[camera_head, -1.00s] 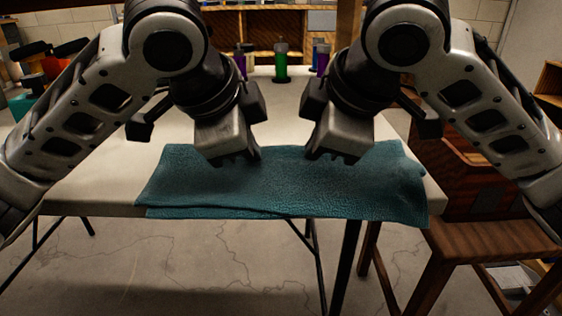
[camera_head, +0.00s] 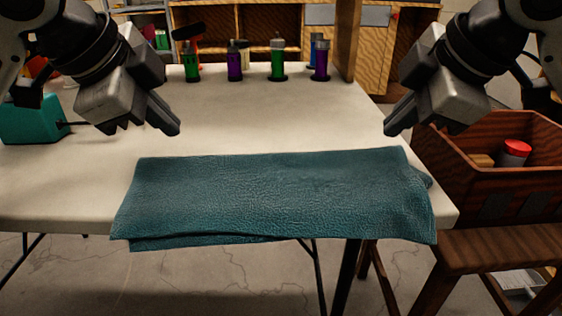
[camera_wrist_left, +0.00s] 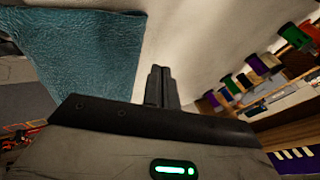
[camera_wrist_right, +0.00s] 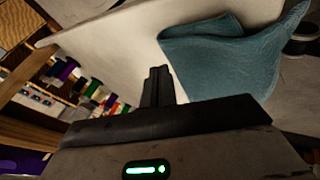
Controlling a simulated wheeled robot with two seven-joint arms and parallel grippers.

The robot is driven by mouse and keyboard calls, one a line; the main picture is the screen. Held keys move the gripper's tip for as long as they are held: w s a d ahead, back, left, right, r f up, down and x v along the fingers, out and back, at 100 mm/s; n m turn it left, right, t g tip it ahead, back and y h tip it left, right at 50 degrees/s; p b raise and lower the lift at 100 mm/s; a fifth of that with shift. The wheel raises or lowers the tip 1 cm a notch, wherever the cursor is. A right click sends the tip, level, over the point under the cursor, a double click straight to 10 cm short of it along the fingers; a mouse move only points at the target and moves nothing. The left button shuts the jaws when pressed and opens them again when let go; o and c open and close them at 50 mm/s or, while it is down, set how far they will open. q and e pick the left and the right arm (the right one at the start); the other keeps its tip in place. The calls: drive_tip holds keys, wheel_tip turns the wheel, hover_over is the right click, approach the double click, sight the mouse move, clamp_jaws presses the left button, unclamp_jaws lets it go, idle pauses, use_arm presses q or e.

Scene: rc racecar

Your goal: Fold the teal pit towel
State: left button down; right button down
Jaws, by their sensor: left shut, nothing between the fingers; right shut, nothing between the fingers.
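The teal towel (camera_head: 270,195) lies folded in a wide band along the front edge of the white table. Its front edge hangs slightly over, and a lower layer shows beneath the upper one at the front left. Its right end is a little uneven. It also shows in the left wrist view (camera_wrist_left: 85,50) and the right wrist view (camera_wrist_right: 235,65). My left gripper (camera_head: 148,128) is shut and empty, raised behind and above the towel's left end. My right gripper (camera_head: 402,128) is shut and empty, raised behind the towel's right end. Neither touches the towel.
The white table (camera_head: 270,115) is clear behind the towel. A teal box (camera_head: 32,122) is at the left. A wooden crate (camera_head: 500,180) holding a red-capped can (camera_head: 514,153) stands on a stool at the right.

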use_arm(q)
drive_tip(key=shift+d+f, duration=0.1)
drive_tip(key=shift+f, duration=0.2)
use_arm(e)
drive_tip(key=shift+f, duration=0.3)
drive_tip(key=shift+s+f, duration=0.1)
drive_tip(key=shift+f, duration=0.05)
use_arm(q)
drive_tip(key=shift+r, duration=0.1)
